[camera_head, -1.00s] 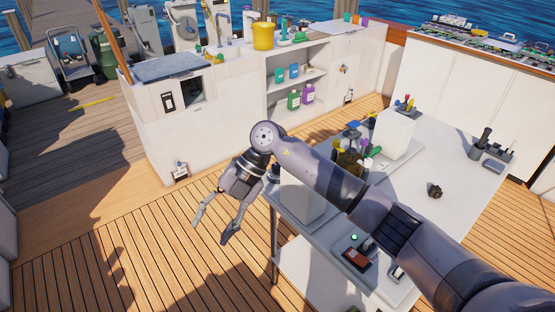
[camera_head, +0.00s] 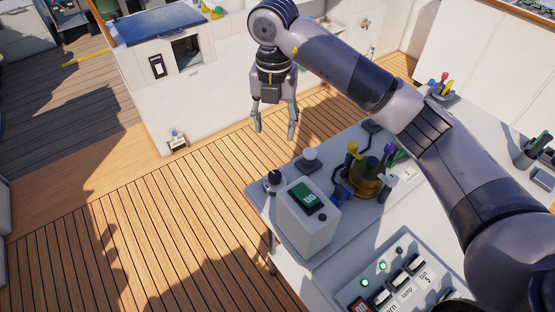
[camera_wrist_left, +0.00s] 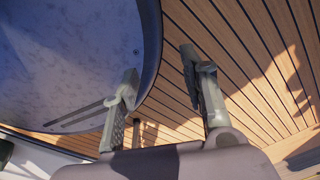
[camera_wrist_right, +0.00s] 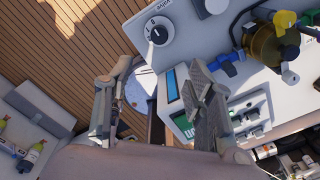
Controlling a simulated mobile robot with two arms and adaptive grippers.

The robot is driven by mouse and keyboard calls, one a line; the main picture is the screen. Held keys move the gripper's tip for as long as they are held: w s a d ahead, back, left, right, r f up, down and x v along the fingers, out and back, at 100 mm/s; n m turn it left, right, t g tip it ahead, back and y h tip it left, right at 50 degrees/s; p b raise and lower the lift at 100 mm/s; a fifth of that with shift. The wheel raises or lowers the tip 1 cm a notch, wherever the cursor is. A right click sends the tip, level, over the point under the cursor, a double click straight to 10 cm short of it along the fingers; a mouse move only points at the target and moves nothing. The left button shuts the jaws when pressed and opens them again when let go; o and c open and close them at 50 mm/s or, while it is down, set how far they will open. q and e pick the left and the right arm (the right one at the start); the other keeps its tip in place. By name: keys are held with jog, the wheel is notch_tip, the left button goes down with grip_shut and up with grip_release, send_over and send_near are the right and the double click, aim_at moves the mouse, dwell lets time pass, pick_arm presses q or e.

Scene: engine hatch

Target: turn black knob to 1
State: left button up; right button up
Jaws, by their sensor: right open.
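A black knob (camera_head: 272,181) sits at the left corner of the white worktop. In the right wrist view the black knob (camera_wrist_right: 158,32) shows on a round white dial with small marks. The pointer's setting is too small to read surely. My right gripper (camera_head: 274,134) hangs open and empty, fingers down, behind the knob in the head view and apart from it. In the right wrist view its fingers (camera_wrist_right: 160,75) are spread, with the knob ahead of them. My left gripper (camera_wrist_left: 165,78) is open and empty in its wrist view, beside a large dark rounded surface.
A white box with a green display (camera_head: 310,198) stands close beside the knob. A pale round knob (camera_head: 309,159) and a brass fitting with coloured handles (camera_head: 368,180) are behind. A switch panel (camera_head: 395,275) lies in front. Open deck is to the left.

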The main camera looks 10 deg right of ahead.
send_over(275, 174)
notch_tip(275, 174, down, 4)
jog(key=f, duration=0.1)
notch_tip(275, 174, down, 11)
jog(key=shift+r+p, duration=0.15)
jog(key=shift+p, duration=0.4)
jog(key=shift+f, duration=0.35)
pick_arm(q)
jog(key=shift+s+a+r, duration=0.15)
jog(key=shift+s+r, duration=0.1)
jog(key=shift+s, duration=0.45)
jog(key=shift+s+a+r, duration=0.15)
jog(key=shift+s+r, duration=0.05)
jog(key=shift+s, duration=0.5)
pick_arm(e)
jog(key=shift+f, duration=0.3)
jog(key=shift+c, duration=0.3)
pick_arm(q)
jog(key=shift+w+a, duration=0.1)
jog(key=shift+w, duration=0.1)
pick_arm(e)
jog(key=c, duration=1.1)
